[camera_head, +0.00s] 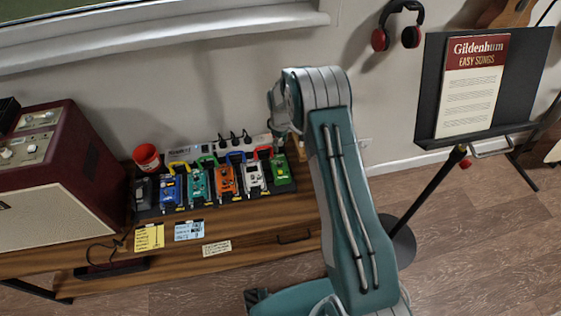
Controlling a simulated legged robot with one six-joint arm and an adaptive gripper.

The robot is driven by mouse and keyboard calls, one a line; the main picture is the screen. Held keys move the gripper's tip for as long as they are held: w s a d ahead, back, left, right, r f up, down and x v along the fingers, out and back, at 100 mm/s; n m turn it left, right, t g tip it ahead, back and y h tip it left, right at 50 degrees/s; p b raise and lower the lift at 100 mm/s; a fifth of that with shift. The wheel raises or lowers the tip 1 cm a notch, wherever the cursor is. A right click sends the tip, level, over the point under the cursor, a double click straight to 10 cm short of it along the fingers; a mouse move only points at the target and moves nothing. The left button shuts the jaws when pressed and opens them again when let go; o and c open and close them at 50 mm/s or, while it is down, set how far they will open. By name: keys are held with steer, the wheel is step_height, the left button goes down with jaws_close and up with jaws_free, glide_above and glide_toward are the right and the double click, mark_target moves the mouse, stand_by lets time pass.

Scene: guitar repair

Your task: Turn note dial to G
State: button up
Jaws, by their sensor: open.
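A row of several small effect pedals stands on a dark board on the wooden cabinet. From left they are a black pedal (143,192), a blue pedal (170,189), a teal pedal (198,184), an orange pedal (225,180), a white pedal (253,176) and a green pedal (281,171). Knobs show on them, but I cannot tell which is the note dial or read its setting.
Notes, one yellow (150,237), lie in front. A music stand (430,90) with a songbook (472,85) stands at right.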

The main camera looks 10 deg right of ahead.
mark_target(279, 162)
step_height(279, 162, down, 11)
steer(key=shift+a+r, duration=0.1)
steer(key=shift+r, duration=0.1)
steer(key=shift+a, duration=0.1)
jaws_close()
